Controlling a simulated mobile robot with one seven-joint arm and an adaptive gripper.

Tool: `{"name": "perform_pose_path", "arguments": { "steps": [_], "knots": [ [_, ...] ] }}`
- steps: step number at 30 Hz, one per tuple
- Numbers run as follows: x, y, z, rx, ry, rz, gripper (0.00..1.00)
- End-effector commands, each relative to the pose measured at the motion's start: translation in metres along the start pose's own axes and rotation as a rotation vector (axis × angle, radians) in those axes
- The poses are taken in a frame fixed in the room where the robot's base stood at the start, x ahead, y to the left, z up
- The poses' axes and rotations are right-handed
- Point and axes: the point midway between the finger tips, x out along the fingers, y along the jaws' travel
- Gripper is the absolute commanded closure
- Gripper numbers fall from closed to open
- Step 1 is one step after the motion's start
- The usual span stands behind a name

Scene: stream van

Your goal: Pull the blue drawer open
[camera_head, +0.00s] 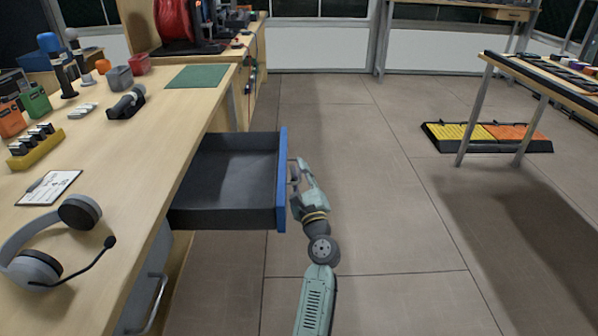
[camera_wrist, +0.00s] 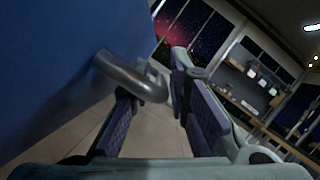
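The blue drawer (camera_head: 282,185) stands pulled well out from the desk on the left, and its dark inside looks empty. In the wrist view its blue front (camera_wrist: 50,70) fills the left side, with a grey metal bar handle (camera_wrist: 128,75) standing out from it. My gripper (camera_head: 296,172) is just right of the drawer front. In the wrist view its two purple-padded fingers are spread apart, with the bent end of the handle near the gap between them. I see no firm hold on the handle; whether a finger touches it is unclear.
The wooden desk (camera_head: 120,190) carries a headset (camera_head: 45,245), a clipboard (camera_head: 48,187) and a microphone (camera_head: 127,103). A lower metal handle (camera_head: 152,305) sits below. Floor to the right of my arm is clear up to a table (camera_head: 545,85) and a yellow-orange floor board (camera_head: 487,137).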

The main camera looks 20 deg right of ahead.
Motion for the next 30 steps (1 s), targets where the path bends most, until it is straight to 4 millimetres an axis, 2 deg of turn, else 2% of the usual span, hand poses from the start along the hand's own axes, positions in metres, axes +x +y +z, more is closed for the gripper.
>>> {"name": "perform_pose_path", "arguments": {
  "steps": [5,8,21,25,30],
  "knots": [
    [-0.002,0.0,0.0,0.0,0.0,0.0,0.84],
    [-0.012,0.001,-0.001,0.0,0.001,0.0,0.84],
    [-0.099,0.0,-0.001,0.001,0.002,0.001,0.84],
    [-0.114,0.0,0.0,-0.001,0.001,-0.001,0.84],
    [-0.12,0.0,0.0,0.001,0.0,0.0,0.84]
  ]
}}
